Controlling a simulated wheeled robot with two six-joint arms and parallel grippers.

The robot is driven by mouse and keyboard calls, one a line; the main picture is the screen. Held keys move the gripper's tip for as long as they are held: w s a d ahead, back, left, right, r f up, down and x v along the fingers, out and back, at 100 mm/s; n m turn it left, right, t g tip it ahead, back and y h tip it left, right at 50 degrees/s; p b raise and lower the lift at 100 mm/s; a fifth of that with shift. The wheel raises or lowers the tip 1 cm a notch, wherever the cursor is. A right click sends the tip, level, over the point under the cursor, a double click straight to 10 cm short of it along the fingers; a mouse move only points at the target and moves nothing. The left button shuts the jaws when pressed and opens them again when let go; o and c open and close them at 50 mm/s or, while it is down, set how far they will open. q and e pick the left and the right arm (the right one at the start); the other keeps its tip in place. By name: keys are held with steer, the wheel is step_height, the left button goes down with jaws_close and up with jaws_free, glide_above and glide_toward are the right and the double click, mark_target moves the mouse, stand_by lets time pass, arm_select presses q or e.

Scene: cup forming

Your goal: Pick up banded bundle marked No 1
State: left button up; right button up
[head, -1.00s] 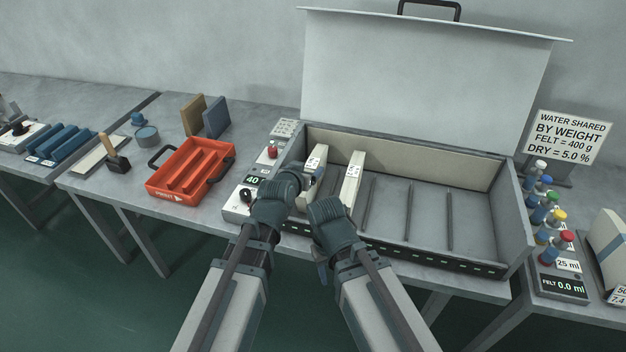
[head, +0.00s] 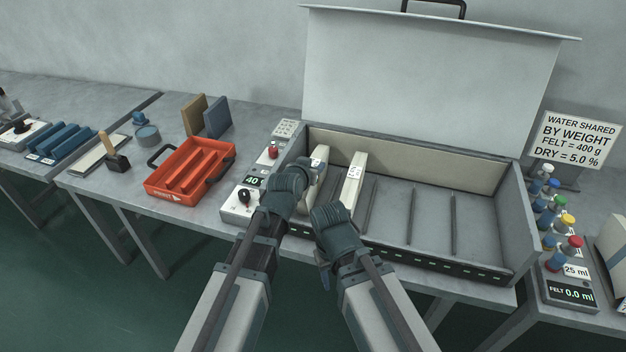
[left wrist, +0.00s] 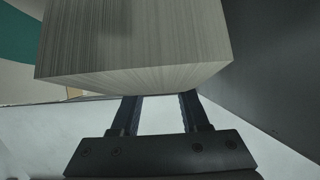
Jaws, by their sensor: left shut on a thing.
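Two pale banded bundles with white labels stand in the open grey case. The left bundle (head: 319,152) is at the case's left end. The other bundle (head: 353,180) stands just right of it, apart. The label print is too small to read. My left gripper (head: 308,168) is shut on the left bundle, which still stands within the case. In the left wrist view, the bundle's layered edge (left wrist: 135,45) fills the upper part, beyond the two fingers (left wrist: 162,105). My right gripper (head: 324,280) is low at the case's front, mostly hidden by its wrist.
The case (head: 430,262) has upright dividers and free slots to the right; its lid (head: 425,70) stands open behind. A red tray (head: 160,187) and a control box (head: 240,207) are left. Several colour-capped bottles (head: 550,203) stand right.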

arm_select(q)
jaws_close()
stand_by(0.8)
